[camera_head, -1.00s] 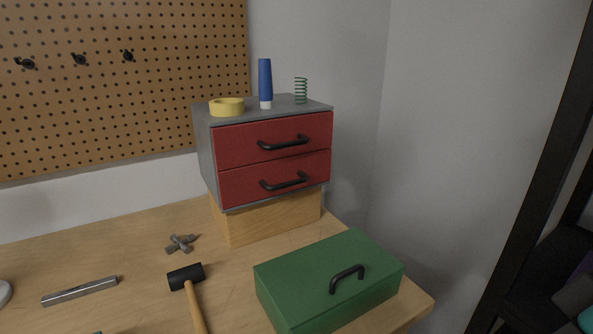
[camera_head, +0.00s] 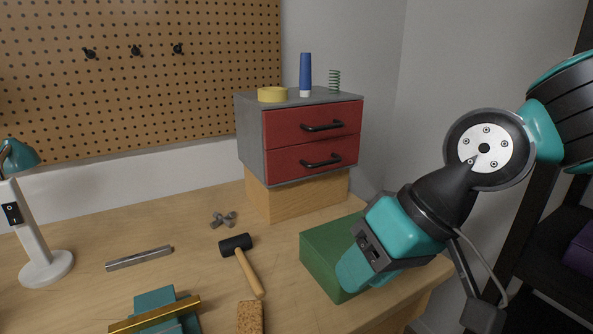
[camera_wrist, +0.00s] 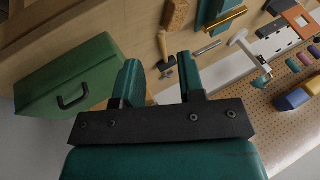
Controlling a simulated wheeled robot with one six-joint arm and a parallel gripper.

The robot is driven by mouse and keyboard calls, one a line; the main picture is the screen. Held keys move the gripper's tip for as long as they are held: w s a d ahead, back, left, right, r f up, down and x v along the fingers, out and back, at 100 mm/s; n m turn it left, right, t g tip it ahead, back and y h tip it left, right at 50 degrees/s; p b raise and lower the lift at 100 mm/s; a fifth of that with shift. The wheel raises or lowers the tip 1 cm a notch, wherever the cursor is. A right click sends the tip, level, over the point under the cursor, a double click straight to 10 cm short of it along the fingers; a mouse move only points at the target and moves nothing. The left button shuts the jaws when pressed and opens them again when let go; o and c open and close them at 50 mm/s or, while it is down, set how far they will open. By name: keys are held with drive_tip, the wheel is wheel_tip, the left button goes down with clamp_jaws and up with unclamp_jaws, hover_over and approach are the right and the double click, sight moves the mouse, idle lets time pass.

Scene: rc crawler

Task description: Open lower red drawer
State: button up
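The lower red drawer (camera_head: 287,164) is shut in a grey cabinet (camera_head: 250,140), with a dark bar handle (camera_head: 321,162) across its front. The upper red drawer (camera_head: 285,127) above it is also shut. The cabinet stands on a wooden block at the back of the bench. My gripper (camera_head: 352,276) is in front of and below the drawer, over the green box in the head view, and touches no handle. In the wrist view my gripper (camera_wrist: 157,62) has its two teal fingers apart with nothing between them. The cabinet does not show in the wrist view.
The green box (camera_head: 318,255) sits below the cabinet, partly hidden by my arm; its handle (camera_wrist: 72,97) shows in the wrist view. A mallet (camera_head: 237,245), a metal bar (camera_head: 139,258) and a lamp (camera_head: 38,240) are on the bench. A tape roll (camera_head: 272,95), blue tube (camera_head: 305,75) and spring (camera_head: 335,81) stand on the cabinet.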

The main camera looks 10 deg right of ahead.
drive_tip(key=w+d+f+m+t+y+b, duration=0.1)
drive_tip(key=w+d+m+t+b, duration=0.1)
drive_tip(key=w+m+t, duration=0.45)
drive_tip(key=m+t+h+p, duration=0.2)
drive_tip(key=m+t+p, duration=0.3)
drive_tip(key=m, duration=0.6)
approach(327, 163)
drive_tip(key=shift+t, duration=0.45)
drive_tip(key=x, duration=0.3)
drive_tip(key=p+x, duration=0.1)
drive_tip(key=x, duration=0.3)
drive_tip(key=p+x, duration=0.1)
drive_tip(key=x, duration=0.2)
drive_tip(key=shift+w+a+f, duration=0.1)
drive_tip(key=shift+w+f, duration=0.05)
drive_tip(key=shift+f, duration=0.3)
clamp_jaws()
